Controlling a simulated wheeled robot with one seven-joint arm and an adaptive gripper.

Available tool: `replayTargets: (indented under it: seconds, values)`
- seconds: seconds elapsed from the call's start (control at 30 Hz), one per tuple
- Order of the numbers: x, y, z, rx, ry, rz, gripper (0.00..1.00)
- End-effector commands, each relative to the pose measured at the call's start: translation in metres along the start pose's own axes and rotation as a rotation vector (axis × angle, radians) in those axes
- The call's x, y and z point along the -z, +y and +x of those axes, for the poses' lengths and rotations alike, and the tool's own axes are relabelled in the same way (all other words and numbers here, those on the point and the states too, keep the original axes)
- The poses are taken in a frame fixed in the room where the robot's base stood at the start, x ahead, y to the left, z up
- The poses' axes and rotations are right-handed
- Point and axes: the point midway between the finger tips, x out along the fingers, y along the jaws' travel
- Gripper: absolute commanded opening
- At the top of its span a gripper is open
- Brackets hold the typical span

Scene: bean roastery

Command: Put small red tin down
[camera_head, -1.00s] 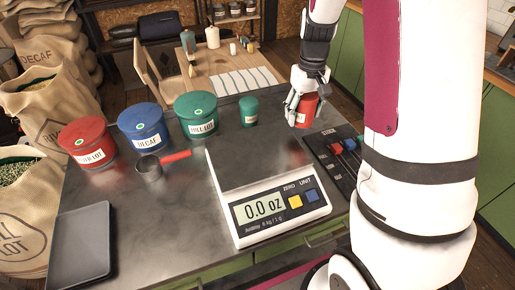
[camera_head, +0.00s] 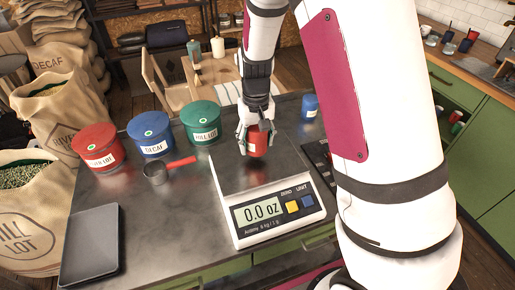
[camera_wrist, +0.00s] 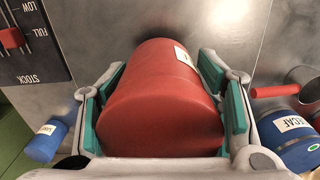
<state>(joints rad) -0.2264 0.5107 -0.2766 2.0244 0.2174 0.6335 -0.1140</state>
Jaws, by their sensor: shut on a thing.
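The small red tin (camera_head: 258,141) is upright between the fingers of my gripper (camera_head: 257,134), which is shut on it. In the wrist view the red tin (camera_wrist: 163,105) fills the middle, with the green finger pads (camera_wrist: 238,105) against both sides. The scale (camera_head: 278,208) stands at the front of the dark table.
Large red (camera_head: 99,149), blue (camera_head: 150,136) and green (camera_head: 201,122) tins stand at the left. A red-handled scoop (camera_head: 158,172) lies before them. A small blue tin (camera_head: 310,106) stands at the back right. A dark tray (camera_head: 91,244) lies front left. A slider panel (camera_wrist: 28,40) is near.

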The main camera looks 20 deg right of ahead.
Motion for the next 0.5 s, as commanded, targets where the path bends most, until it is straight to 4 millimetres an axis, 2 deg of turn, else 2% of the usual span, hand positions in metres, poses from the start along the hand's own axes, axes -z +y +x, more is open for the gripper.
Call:
replayTargets:
  seconds: [0.3, 0.5]
  values:
    - [-0.001, 0.0, 0.033, 0.0, -0.001, 0.001, 0.24]
    - [0.001, 0.0, 0.034, 0.001, 0.001, 0.0, 0.24]
